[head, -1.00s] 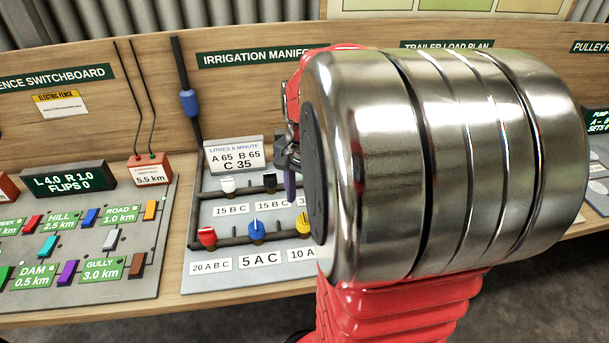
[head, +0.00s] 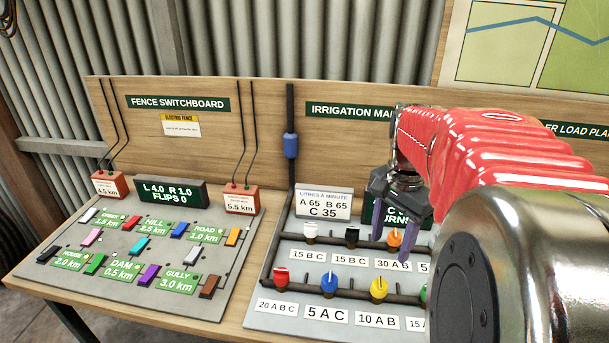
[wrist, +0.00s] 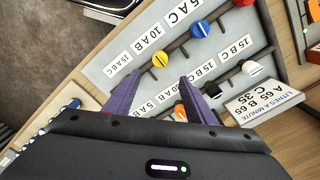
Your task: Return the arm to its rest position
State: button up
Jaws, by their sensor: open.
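My gripper (head: 393,232) hangs in front of the irrigation manifold board at the right of the head view, its purple fingers pointing down. In the wrist view the two purple fingers (wrist: 152,100) stand apart with nothing between them. My red arm reaches in from the right and hides the right part of the manifold. The irrigation manifold (head: 253,318) is a grey board with pipes and coloured valves, among them a red valve (head: 282,276), a blue valve (head: 329,284), a yellow valve (head: 379,289) and an orange valve (head: 394,238) close beside the fingers.
A fence switchboard (head: 60,222) with coloured switches lies to the left on the wooden bench. A sign reading A 65 B 65 C 35 (head: 323,204) stands behind the valves. A blue fitting (head: 291,146) sits on an upright pipe. Space above the switchboard is free.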

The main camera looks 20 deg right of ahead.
jog(key=s+a+n+t, duration=0.2)
jog(key=a+n, duration=0.6)
jog(key=a, duration=0.3)
jog(key=s+a+n+t, duration=0.2)
jog(key=a+n, duration=0.6)
jog(key=a, duration=0.4)
jog(key=shift+a+r+t, duration=0.15)
jog(key=shift+r+t, duration=0.25)
jog(key=shift+t, duration=0.4)
jog(key=shift+s, duration=0.1)
